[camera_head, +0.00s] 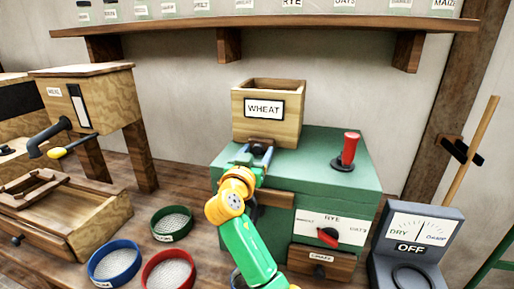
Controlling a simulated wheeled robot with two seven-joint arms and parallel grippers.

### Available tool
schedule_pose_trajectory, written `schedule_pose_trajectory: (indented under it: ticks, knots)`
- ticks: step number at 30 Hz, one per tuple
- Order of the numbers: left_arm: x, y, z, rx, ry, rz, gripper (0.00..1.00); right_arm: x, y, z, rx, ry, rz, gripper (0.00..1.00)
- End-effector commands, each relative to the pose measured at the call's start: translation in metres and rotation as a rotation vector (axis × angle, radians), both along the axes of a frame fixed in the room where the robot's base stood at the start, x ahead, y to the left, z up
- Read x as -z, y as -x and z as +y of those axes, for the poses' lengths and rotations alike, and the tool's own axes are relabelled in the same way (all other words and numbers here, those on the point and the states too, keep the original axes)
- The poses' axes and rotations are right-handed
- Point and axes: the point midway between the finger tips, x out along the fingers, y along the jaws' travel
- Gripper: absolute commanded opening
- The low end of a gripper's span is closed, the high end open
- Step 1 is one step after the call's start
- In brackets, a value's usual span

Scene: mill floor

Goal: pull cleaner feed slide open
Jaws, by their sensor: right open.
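The green cleaner (308,164) stands on the bench with a wooden hopper (290,118) labelled WHEAT on its top. A small dark knob (259,147), apparently that of the feed slide, sits low on the hopper's front; the slide itself is mostly hidden. My right gripper (256,157) reaches up from below, its open fingers at the knob, one on each side in the picture. I cannot tell whether they touch it. My left gripper is not in view.
A red lever (347,152) rises from the cleaner's top. A red dial (328,236) and a drawer (322,262) are on its front. Green, blue and red sieves (172,222) lie to the left. A grey meter (415,249) reading OFF stands right. A shelf (270,21) spans above.

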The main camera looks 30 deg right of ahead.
Motion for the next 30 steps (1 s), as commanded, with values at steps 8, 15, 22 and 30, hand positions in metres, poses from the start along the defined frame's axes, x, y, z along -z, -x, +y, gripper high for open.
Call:
schedule_pose_trajectory:
  ticks: [8, 15, 22, 30]
  knots:
    - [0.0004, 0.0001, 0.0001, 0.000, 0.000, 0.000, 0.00, 0.0008, -0.0005, -0.0006, 0.000, 0.000, 0.000, 0.46]
    - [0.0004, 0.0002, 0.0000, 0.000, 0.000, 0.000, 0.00, 0.0008, -0.0004, -0.0005, 0.000, 0.001, 0.001, 0.00]
    - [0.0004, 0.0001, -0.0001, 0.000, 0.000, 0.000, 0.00, 0.0008, -0.0004, -0.0005, 0.000, 0.001, 0.001, 0.00]
    - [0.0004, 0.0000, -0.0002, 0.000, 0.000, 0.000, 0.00, 0.0007, -0.0003, -0.0005, 0.000, 0.001, 0.001, 0.00]
